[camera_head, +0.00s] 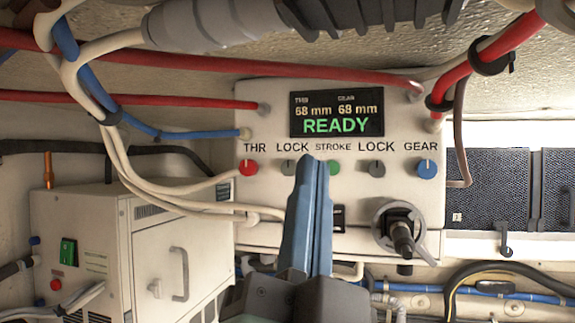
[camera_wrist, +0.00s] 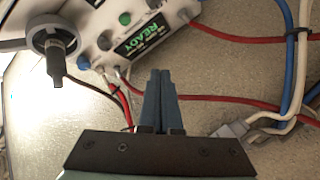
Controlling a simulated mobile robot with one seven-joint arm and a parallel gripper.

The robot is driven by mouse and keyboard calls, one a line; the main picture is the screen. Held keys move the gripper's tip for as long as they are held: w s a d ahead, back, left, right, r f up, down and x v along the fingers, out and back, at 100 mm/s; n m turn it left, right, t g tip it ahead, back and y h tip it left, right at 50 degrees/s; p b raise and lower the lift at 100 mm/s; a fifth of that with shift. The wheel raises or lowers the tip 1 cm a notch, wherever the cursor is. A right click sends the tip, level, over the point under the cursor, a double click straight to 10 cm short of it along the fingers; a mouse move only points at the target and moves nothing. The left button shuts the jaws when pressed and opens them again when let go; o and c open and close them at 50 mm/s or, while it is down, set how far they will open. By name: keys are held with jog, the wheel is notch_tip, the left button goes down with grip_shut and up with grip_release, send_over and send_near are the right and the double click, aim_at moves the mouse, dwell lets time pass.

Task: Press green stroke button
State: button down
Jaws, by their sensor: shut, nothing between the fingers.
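The green stroke button (camera_head: 334,167) is on a white control panel (camera_head: 265,215), under the printed word STROKE. In the head view its left side is partly covered by my gripper. It also shows as a green round in the wrist view (camera_wrist: 125,18), where the panel appears turned over. My gripper (camera_head: 313,160) has its blue fingers closed together and empty, pointing up at the panel, with the tips just left of the button in the picture. In the wrist view the fingertips (camera_wrist: 160,72) lie below the display, apart from the button. Contact with the panel cannot be seen.
The display (camera_head: 337,114) reads READY with 68 mm twice. Grey LOCK knobs (camera_head: 289,167) (camera_head: 377,169) flank the button; a red THR knob (camera_head: 249,167) and blue GEAR knob (camera_head: 427,169) sit outside them. A dark lever (camera_head: 402,238) projects at lower right. Red hoses and cables cross above.

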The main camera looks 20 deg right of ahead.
jog(key=w+d, duration=0.4)
jog(key=w, duration=0.2)
jog(key=shift+w+d+p, duration=0.2)
jog(key=shift+w+p, duration=0.05)
jog(key=shift+p, duration=0.15)
jog(key=shift+w, duration=0.15)
dwell(1.7)
jog(key=shift+w+d, duration=0.2)
jog(key=shift+w+d, duration=0.2)
jog(key=shift+w, duration=0.1)
dwell(0.7)
jog(key=shift+s, duration=0.1)
jog(key=shift+s+a+b, duration=0.4)
jog(key=shift+s+b, duration=0.1)
jog(key=shift+s, duration=0.05)
dwell(0.3)
jog(key=shift+s+a+b, duration=0.3)
jog(key=shift+s+a, duration=0.45)
jog(key=shift+s, duration=0.3)
jog(key=shift+s+a+b, duration=0.25)
jog(key=shift+s+a, duration=0.45)
jog(key=shift+s, duration=0.3)
